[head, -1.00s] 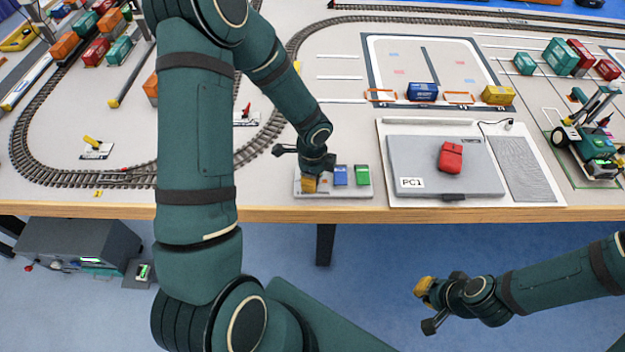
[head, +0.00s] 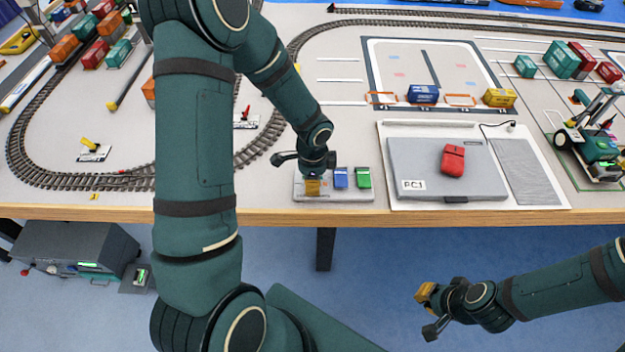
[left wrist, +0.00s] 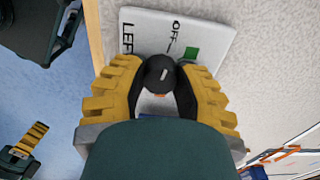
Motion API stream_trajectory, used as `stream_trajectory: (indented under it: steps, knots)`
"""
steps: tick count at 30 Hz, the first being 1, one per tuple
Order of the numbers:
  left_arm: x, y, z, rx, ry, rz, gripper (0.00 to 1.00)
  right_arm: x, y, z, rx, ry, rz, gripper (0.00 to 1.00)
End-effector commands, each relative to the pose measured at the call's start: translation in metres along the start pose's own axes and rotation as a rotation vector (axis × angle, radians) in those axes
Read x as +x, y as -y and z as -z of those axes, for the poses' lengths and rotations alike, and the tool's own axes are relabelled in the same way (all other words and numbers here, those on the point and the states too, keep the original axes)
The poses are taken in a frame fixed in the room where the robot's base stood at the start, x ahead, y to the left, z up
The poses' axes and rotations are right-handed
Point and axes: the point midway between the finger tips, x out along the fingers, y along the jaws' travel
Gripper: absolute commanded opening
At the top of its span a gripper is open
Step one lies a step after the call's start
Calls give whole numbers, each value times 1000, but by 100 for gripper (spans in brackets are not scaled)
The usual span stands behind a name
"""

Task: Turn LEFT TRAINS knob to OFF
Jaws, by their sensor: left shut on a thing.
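A pale control panel (head: 352,195) lies at the table's front edge, and it also shows in the left wrist view (left wrist: 215,35). It carries the printed words "LEFT", partly hidden, and "OFF" (left wrist: 175,30) with a short line below. The round black knob (left wrist: 160,72) has a white mark tilted slightly right of straight up, roughly toward the OFF line. My left gripper (head: 313,187) is shut on this knob, with its yellow fingers on either side of it in the left wrist view (left wrist: 160,90). My right gripper (head: 426,293) hangs in front of the table, away from the panel; its opening is unclear.
Train track (head: 100,182) curves on the left.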

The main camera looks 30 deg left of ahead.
Motion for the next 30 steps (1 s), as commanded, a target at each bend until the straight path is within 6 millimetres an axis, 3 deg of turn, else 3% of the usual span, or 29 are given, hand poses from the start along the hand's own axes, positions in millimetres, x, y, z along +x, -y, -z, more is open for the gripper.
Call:
stream_trajectory:
  steps: [1,2,4,17,30]
  knots:
    - [0,0,0,1,0,-1,0,0,0,0,0,0,0,0]
    - [0,0,0,1,0,-1,39,0,0,0,0,0,0,0]
    - [0,0,0,1,0,-1,64,0,0,0,0,0,0,0]
    - [-7,0,0,0,0,1,65,0,0,0,0,0,0,0]
    - [-88,1,0,-1,-1,3,65,0,0,0,0,0,0,0]
